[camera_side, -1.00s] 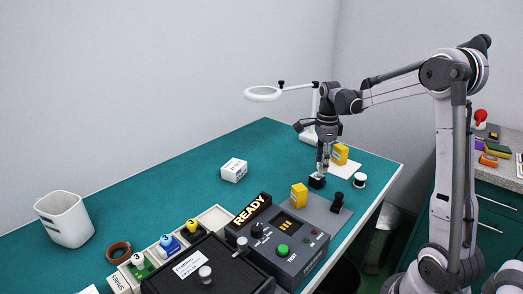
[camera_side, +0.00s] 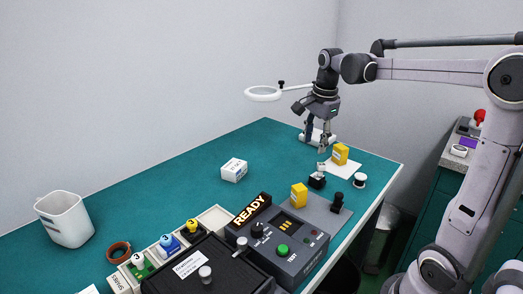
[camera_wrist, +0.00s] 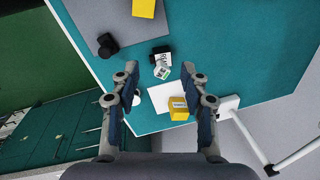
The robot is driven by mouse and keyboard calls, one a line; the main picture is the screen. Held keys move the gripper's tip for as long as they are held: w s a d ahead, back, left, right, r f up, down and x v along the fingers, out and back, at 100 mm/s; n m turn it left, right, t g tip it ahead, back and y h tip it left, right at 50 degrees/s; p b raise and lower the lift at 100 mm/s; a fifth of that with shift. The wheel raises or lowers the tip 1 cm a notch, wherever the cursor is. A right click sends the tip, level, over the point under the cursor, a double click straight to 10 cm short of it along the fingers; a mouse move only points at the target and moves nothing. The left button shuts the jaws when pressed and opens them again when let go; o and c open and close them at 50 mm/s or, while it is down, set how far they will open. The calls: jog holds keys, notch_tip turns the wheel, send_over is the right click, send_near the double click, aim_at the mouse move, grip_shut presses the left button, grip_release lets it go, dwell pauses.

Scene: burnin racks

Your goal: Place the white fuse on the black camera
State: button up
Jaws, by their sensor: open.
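The small black camera (camera_side: 317,182) sits on the teal bench, just beyond the grey mat. The white fuse (camera_side: 321,169), a small pale block with printed marks, appears to rest on top of it. In the wrist view the fuse (camera_wrist: 162,66) overlaps the camera (camera_wrist: 160,50) and looks slightly turned. My gripper (camera_side: 316,146) is open and empty, above the fuse and apart from it. In the wrist view my gripper's fingers (camera_wrist: 160,72) are spread, one on each side of the fuse. Actual contact between fuse and camera is hard to see at this size.
A yellow block (camera_side: 340,154) on white paper and a white spool (camera_side: 360,181) stand close by. A black knobbed part (camera_side: 338,202) and another yellow block (camera_side: 299,195) are on the grey mat. A magnifier lamp (camera_side: 263,93) stands behind.

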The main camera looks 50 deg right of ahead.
jog(key=s+a+f+n+t, duration=0.1)
jog(key=s+a+n, duration=0.1)
jog(key=a+n, duration=0.3)
jog(key=s+a+f+n+t, duration=0.2)
jog(key=s+a+n, duration=0.1)
jog(key=a+n, duration=0.3)
jog(key=s+a+f+n+t, duration=0.2)
jog(key=s+a+n, duration=0.1)
jog(key=a+n, duration=0.3)
jog(key=shift+s+a+f+n, duration=0.1)
jog(key=shift+a+f+n, duration=0.05)
jog(key=shift+n, duration=0.55)
jog(key=shift+a+f+n, duration=0.1)
jog(key=shift+n, duration=0.6)
jog(key=shift+s+a+f+n+t+y, duration=0.3)
jog(key=shift+a+n+t, duration=0.1)
jog(key=shift+n, duration=0.2)
jog(key=shift+w, duration=0.1)
